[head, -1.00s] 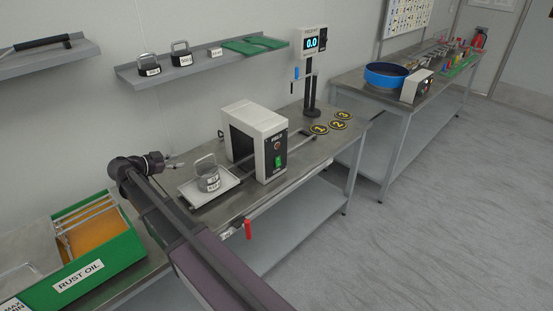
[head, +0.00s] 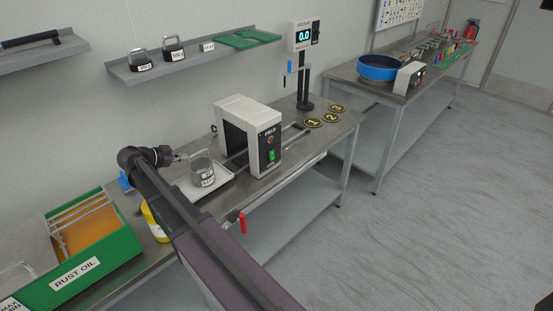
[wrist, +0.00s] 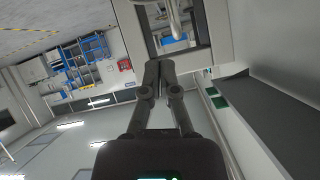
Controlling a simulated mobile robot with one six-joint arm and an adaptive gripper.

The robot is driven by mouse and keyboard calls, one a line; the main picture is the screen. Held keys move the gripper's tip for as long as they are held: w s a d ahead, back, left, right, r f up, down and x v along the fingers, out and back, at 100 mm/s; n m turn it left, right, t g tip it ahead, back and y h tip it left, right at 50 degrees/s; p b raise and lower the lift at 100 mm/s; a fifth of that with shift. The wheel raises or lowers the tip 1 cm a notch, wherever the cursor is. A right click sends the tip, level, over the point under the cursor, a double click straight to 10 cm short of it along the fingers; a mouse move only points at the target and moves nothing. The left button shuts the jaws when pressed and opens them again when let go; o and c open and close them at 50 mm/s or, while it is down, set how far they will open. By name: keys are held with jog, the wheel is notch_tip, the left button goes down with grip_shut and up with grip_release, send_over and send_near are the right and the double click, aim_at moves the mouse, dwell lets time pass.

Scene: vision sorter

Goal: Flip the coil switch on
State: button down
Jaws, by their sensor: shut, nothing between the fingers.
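The coil is a white box with a dark front panel marked FIELD (head: 252,112) on the steel bench in the head view. The panel carries a green switch (head: 271,155) below a small round reddish part; I cannot tell which way the switch is set. A steel weight with a loop handle (head: 202,173) sits on the white tray (head: 222,181) left of the coil's opening. My gripper (head: 184,155) is by the weight's handle, away from the switch. In the wrist view my gripper's fingertips (wrist: 158,64) are together and empty, with a pale square frame beyond them. The switch is not visible there.
The green RUST OIL tub (head: 108,255) stands at the left. A red handle (head: 242,222) hangs at the bench's front edge. A display stand (head: 304,85) and numbered discs (head: 314,123) are beyond the coil. A shelf with weights (head: 195,63) runs above.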

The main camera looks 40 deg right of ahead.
jog(key=s+d+f+m+g+y, duration=0.1)
jog(key=s+d+f+m+y, duration=0.3)
jog(key=d, duration=0.7)
jog(key=m+t+y+p, duration=0.3)
jog(key=m+t+y, duration=0.5)
jog(key=m, duration=0.4)
send_near(272, 156)
jog(key=s, duration=0.6)
jog(key=shift+s+d+r, duration=0.1)
jog(key=shift+d+r, duration=0.1)
jog(key=shift+d, duration=0.25)
jog(key=shift+f, duration=0.2)
jog(key=shift+w+a+r+b+x, duration=0.1)
jog(key=shift+w+r+b+x, duration=0.25)
jog(key=shift+b+x, duration=1.4)
jog(key=shift+w+a+r+b+x, duration=0.1)
jog(key=shift+w+r+b+x, duration=0.25)
jog(key=shift+b+x, duration=1.4)
jog(key=shift+w+a+r+b+x, duration=0.15)
jog(key=shift+w+b+x, duration=0.4)
jog(key=shift+x, duration=2.2)
jog(key=shift+s, duration=0.1)
